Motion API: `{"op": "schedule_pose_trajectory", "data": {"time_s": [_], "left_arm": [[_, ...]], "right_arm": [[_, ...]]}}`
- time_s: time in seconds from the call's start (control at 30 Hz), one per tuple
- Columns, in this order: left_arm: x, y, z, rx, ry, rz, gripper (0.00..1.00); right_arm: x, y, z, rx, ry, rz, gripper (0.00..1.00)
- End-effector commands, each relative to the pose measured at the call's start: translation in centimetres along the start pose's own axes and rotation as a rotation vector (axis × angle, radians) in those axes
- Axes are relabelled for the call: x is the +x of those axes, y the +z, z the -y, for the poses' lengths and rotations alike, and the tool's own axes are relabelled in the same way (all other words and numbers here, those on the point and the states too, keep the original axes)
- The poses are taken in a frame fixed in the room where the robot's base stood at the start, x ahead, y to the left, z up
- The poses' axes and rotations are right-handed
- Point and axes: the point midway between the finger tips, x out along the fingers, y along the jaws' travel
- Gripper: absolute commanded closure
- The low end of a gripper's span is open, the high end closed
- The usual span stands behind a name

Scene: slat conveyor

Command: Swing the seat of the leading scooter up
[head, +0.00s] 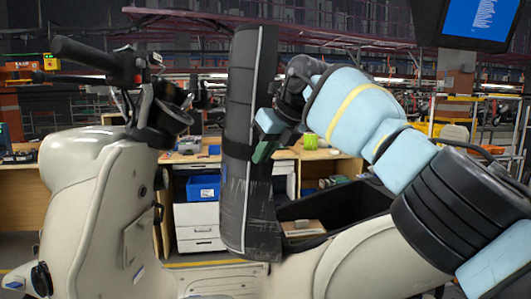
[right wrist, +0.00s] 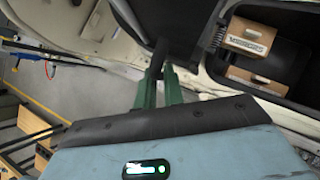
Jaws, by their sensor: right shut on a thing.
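The cream scooter (head: 85,185) stands side-on, its handlebar at the left. Its long dark seat (head: 240,110) is swung up and stands nearly upright, with the open storage well (head: 345,205) behind its lower end. My right gripper (head: 262,152), with green fingers, is at the seat's side about halfway up, by a dark band around the seat. In the right wrist view its fingers (right wrist: 158,88) are shut on a narrow dark piece at the seat (right wrist: 185,25); the exact grip is partly hidden. My left gripper is not in view.
Cardboard boxes (right wrist: 250,38) lie in the storage well. Behind the scooter are wooden workbenches with a white drawer unit (head: 198,225) and a blue bin (head: 203,188). A monitor (head: 478,20) hangs at the top right.

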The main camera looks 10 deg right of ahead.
Motion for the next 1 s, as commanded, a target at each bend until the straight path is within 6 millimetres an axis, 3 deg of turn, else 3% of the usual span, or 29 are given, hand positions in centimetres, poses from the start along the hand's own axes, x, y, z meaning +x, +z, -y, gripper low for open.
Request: {"op": "schedule_pose_trajectory", "data": {"time_s": [0.07, 0.1, 0.17, 0.53, 1.0], "left_arm": [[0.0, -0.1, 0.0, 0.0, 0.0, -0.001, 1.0], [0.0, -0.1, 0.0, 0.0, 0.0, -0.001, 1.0], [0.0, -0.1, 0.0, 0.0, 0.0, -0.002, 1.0], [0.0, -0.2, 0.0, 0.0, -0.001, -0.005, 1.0], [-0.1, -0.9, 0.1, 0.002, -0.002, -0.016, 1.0]], "right_arm": [[-0.2, 0.1, 0.0, 0.001, 0.0, 0.005, 1.0], [-0.2, 0.1, 0.0, 0.001, 0.0, 0.005, 0.86], [-0.2, 0.1, 0.0, 0.001, 0.0, 0.004, 0.81], [-0.8, 0.1, 0.2, 0.002, -0.003, 0.004, 0.81], [-7.2, 0.2, -0.2, -0.001, -0.001, 0.004, 0.81]]}}
